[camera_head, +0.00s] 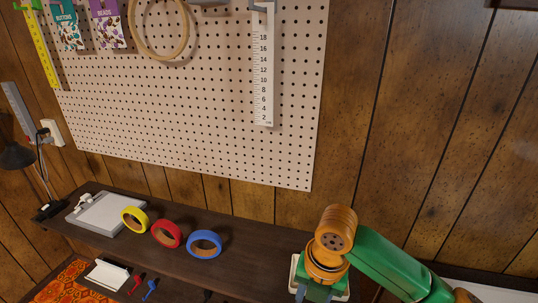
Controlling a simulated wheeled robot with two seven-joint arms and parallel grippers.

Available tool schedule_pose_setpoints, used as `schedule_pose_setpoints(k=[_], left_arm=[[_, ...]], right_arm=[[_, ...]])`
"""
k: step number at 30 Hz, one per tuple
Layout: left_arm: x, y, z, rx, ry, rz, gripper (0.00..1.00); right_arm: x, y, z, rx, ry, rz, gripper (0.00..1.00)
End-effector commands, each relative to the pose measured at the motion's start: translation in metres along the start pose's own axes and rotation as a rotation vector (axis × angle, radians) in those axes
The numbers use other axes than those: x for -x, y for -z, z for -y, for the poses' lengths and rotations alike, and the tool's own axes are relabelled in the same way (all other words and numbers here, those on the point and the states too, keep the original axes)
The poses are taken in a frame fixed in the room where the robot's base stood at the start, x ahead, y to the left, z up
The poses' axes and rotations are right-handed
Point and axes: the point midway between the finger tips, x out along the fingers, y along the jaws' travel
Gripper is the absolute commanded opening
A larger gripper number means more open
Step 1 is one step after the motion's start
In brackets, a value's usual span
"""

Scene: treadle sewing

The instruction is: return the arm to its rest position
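A green and orange jointed arm (385,265), which appears to be my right arm, comes in from the lower right. It bends at a large orange joint (336,230), and the part below runs down toward the bottom edge. No gripper fingers show on it, so I cannot tell what its gripper does. My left arm and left gripper are out of view.
A dark shelf (255,230) runs along the wall. A pegboard (200,110) with a hanging ruler (263,75) is above.

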Motion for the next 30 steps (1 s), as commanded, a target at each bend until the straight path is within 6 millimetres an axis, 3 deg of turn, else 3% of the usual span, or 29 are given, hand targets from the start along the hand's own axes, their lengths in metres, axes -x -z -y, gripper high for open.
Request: schedule_pose_setpoints(k=[8, 11, 16, 23, 30], left_arm=[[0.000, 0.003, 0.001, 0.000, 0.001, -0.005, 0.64], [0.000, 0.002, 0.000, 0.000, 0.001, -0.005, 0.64], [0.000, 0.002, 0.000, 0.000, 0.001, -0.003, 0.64], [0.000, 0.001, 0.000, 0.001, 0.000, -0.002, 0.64], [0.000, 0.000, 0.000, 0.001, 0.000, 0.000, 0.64]], right_arm=[[-0.040, 0.030, -0.019, -0.322, -0.138, -0.047, 0.39], [-0.056, 0.043, -0.025, -0.535, -0.209, -0.080, 0.39], [-0.082, 0.063, -0.021, -1.054, -0.322, -0.159, 0.39], [-0.110, 0.076, 0.031, -1.820, -0.383, -0.181, 0.39], [-0.124, 0.093, 0.112, -2.423, -0.389, -0.040, 0.39]])
